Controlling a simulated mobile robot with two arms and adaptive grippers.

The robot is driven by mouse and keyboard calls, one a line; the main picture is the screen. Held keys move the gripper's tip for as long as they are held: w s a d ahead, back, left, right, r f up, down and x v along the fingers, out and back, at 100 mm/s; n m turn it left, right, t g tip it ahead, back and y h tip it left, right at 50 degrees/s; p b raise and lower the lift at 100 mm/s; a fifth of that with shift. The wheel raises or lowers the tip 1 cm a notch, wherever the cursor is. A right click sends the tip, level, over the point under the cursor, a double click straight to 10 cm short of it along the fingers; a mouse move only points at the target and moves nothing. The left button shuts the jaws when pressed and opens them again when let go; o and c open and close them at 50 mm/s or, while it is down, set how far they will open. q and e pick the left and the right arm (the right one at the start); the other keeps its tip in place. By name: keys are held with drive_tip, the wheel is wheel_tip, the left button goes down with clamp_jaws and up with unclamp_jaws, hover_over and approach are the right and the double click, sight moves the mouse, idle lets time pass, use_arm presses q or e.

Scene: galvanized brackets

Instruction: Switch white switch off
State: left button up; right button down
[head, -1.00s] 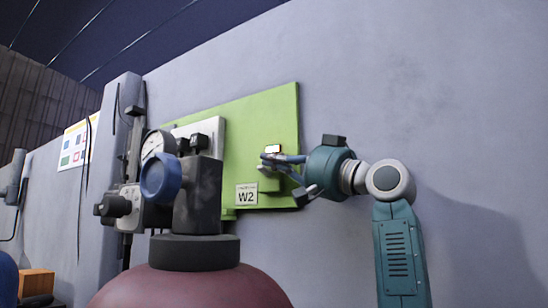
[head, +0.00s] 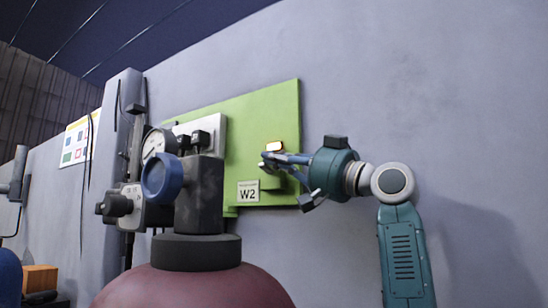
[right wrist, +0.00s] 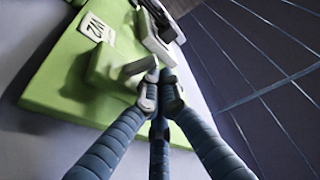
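A green panel (head: 238,130) is mounted on the wall with a W2 label (head: 248,192). In the right wrist view the fingertips (right wrist: 159,95) are near each other, at a pale grey switch lever (right wrist: 138,67) on a green block (right wrist: 105,66). I cannot tell whether they touch it, nor how far the fingers are closed. My left gripper is not in view.
A dark red tank (head: 195,287) with a gauge (head: 153,144) and blue knob (head: 161,178) stands in front, hiding part of the panel. A white plate with dark knobs (head: 200,137) is behind it. The wall right of my arm is bare.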

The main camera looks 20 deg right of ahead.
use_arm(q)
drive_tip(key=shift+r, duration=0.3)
use_arm(e)
drive_tip(key=shift+f+n, duration=0.1)
drive_tip(key=shift+n, duration=0.5)
use_arm(q)
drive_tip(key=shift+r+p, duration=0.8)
drive_tip(key=shift+p, duration=0.25)
use_arm(e)
drive_tip(key=n, duration=0.1)
drive_tip(key=n+g+y, duration=0.1)
drive_tip(key=n, duration=0.1)
drive_tip(key=f+n+y, duration=0.1)
drive_tip(key=shift+s+a+f+n+g, duration=0.1)
drive_tip(key=shift+s+a+n+g, duration=0.1)
drive_tip(key=shift+a+n+g, duration=0.1)
use_arm(q)
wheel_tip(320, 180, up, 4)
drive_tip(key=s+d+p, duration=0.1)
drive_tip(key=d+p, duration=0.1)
drive_tip(key=p, duration=0.2)
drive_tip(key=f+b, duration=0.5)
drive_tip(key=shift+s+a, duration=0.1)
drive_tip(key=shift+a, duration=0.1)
use_arm(e)
drive_tip(key=s+d, duration=0.5)
drive_tip(key=s, duration=0.2)
drive_tip(key=shift+s+d+r, duration=0.35)
drive_tip(key=shift+d, duration=0.05)
